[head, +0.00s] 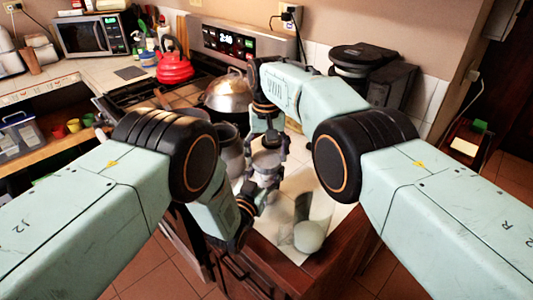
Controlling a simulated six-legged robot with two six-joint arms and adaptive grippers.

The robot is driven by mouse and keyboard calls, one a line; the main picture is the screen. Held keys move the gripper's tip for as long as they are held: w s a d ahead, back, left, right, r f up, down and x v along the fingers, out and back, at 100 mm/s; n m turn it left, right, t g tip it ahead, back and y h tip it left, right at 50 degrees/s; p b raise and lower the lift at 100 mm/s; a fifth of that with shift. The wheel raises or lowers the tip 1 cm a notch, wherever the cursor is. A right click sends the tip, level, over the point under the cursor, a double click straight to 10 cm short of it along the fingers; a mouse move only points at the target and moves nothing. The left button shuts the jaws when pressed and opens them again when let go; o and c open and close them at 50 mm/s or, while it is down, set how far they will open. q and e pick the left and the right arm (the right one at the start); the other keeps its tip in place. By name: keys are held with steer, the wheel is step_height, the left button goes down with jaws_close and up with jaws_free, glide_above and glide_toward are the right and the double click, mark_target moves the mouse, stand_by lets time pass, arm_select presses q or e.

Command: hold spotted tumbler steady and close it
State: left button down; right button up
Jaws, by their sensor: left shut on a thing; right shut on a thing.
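A pale grey-white tumbler (267,161) stands on the light counter in the middle of the head view, partly hidden by my grippers. Its spots are too small to make out. My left gripper (258,188) comes in low from the left and is shut on the tumbler's body. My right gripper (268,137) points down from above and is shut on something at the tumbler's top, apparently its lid. The fingers cover that piece, so I cannot tell whether it is seated or apart from the rim.
A clear glass with a pale round base (309,237) stands near the counter's front corner, right of my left gripper. A grey pot (230,153) stands close on the left. A metal lidded pan (228,94) and red kettle (174,67) are on the stove behind.

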steer(key=m, duration=0.4)
steer(key=shift+s+f+m, duration=0.15)
steer(key=shift+m, duration=0.15)
steer(key=o, duration=1.3)
steer(key=shift+r, duration=2.35)
steer(key=shift+c, duration=0.4)
steer(key=shift+w+r, duration=0.35)
steer(key=shift+r, duration=0.5)
steer(key=n, duration=0.2)
steer(key=r+n, duration=0.1)
steer(key=n, duration=0.3)
steer(key=shift+r, duration=0.3)
steer(key=n, duration=0.6)
steer(key=shift+s+r, duration=0.1)
steer(key=shift+s, duration=0.15)
